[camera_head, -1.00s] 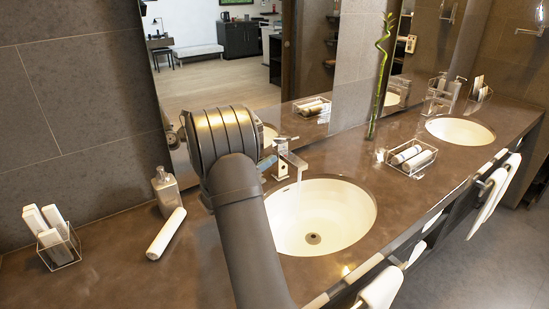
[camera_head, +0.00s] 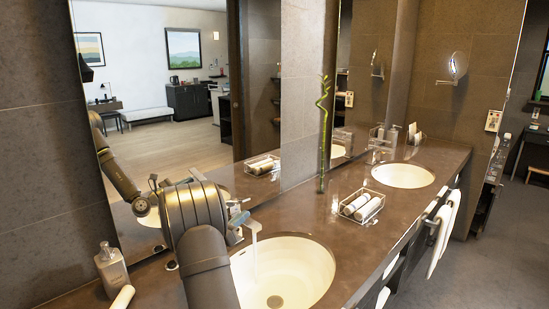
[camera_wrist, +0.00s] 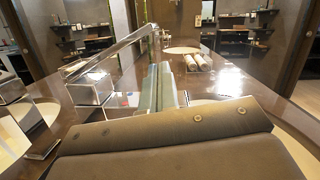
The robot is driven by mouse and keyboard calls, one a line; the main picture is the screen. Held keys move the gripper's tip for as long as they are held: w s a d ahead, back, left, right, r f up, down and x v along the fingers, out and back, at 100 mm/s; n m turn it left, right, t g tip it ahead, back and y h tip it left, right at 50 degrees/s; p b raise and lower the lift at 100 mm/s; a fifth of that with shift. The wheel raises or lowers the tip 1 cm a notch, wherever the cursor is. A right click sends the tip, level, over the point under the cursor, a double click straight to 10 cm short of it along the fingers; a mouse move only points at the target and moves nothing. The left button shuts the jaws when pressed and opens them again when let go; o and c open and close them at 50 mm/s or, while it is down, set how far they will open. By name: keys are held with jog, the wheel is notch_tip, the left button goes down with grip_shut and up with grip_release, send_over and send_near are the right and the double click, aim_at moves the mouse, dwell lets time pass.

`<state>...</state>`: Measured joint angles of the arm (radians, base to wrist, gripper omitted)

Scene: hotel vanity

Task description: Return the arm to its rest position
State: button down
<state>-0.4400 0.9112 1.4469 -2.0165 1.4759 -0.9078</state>
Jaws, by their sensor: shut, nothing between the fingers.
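My arm (camera_head: 205,262) rises from the bottom of the head view in front of the left sink. My gripper (camera_head: 239,218) is mostly hidden behind my wrist there; only bluish fingertips show beside the tap. In the wrist view my gripper's two grey-green fingers (camera_wrist: 158,88) lie together, shut and empty, above the brown counter. The chrome tap (camera_wrist: 92,88) stands just left of the fingers in the wrist view. I cannot tell whether they touch it.
The left sink (camera_head: 305,265) is right of my arm. A wire basket of rolled towels (camera_head: 360,206), a bamboo stalk (camera_head: 323,125) and a second sink (camera_head: 403,175) stand farther right. A soap dispenser (camera_head: 112,270) and a white bottle (camera_head: 123,298) are at left. The mirror is close behind.

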jog(key=shift+w+d+f+m+g+h, duration=0.15)
jog(key=shift+w+d+f+m+h, duration=0.05)
jog(key=shift+f+m, duration=0.5)
jog(key=shift+w+d+f+m+g+h, duration=0.15)
jog(key=shift+w+f+m+h, duration=0.05)
jog(key=shift+f+m, duration=0.45)
jog(key=shift+r, duration=0.15)
